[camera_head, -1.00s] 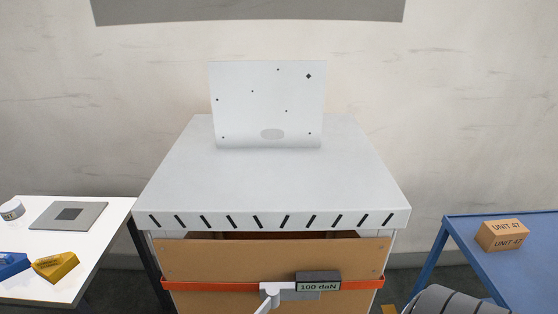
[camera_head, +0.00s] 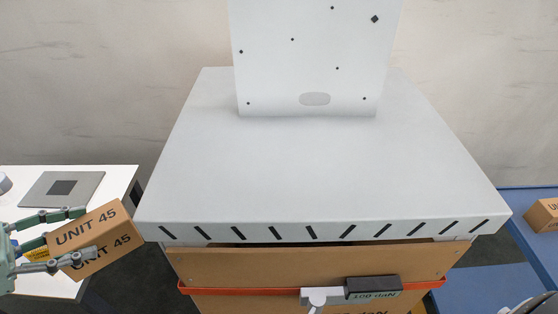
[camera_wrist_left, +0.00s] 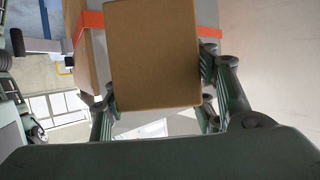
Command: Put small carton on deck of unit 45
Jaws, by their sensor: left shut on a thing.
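The small carton (camera_head: 92,240) is brown and marked UNIT 45. It is tilted in the lower left of the head view. My left gripper (camera_head: 75,237) is shut on it, with fingers on two sides of the carton. In the left wrist view the carton (camera_wrist_left: 153,55) shows as a plain brown face between the fingers of the gripper (camera_wrist_left: 160,95). The grey deck (camera_head: 310,170) of the unit is flat and bare, to the right of the carton. The carton is beside its front left corner, apart from it as far as I can tell. My right gripper is out of view.
An upright white panel (camera_head: 315,55) stands at the back of the deck. A white table (camera_head: 120,185) is at left. A second carton (camera_head: 543,214) sits on a blue table (camera_head: 480,290) at right.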

